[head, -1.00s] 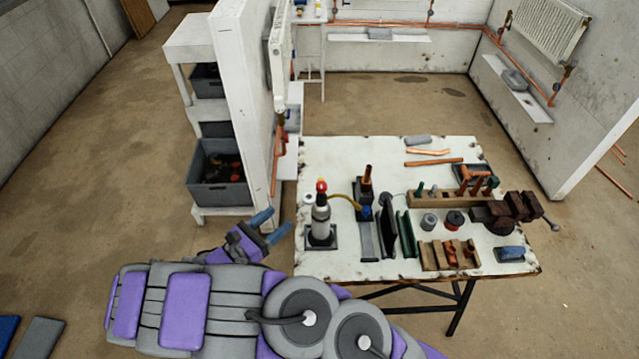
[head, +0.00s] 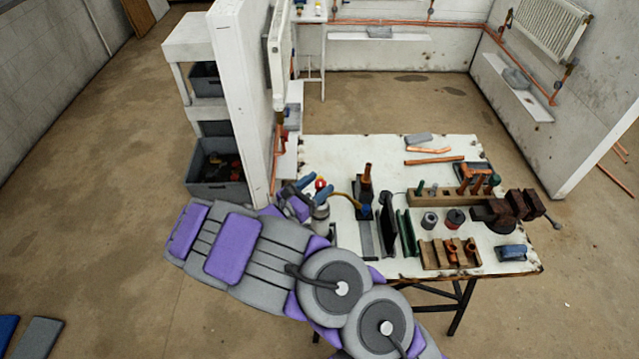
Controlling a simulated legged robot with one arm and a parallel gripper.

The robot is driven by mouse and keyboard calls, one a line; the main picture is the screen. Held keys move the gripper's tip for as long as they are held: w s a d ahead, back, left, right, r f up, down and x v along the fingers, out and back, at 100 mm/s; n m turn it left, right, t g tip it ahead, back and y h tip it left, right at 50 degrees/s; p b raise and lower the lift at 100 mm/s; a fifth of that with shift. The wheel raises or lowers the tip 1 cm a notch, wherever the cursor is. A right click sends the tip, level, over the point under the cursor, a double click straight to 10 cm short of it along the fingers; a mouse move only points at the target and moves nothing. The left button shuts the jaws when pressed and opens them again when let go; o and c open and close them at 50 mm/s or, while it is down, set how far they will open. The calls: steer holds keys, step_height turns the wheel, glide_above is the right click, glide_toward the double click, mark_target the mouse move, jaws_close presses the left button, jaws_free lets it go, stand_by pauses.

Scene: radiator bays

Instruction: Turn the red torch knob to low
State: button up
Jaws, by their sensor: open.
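The red torch knob (head: 320,184) shows at the top of the white and grey torch (head: 321,212) on the left part of the white table. The torch stands upright, and my arm hides its lower part. A yellowish hose runs right from it. My gripper (head: 306,184) is at the left side of the torch top, its blue fingers apart and close to the knob. I cannot tell whether a finger touches the knob.
The white worktable (head: 330,150) holds a dark vise (head: 507,210) at the right, wooden racks (head: 450,254), green and black upright plates (head: 405,232) and copper pipes. A white partition wall (head: 240,90) with shelves stands close at the left. The table's back left is clear.

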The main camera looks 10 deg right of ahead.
steer(key=shift+w+d, duration=0.35)
steer(key=shift+d, duration=0.25)
steer(key=shift+c, duration=0.4)
steer(key=c, duration=0.9)
steer(key=shift+o, duration=0.2)
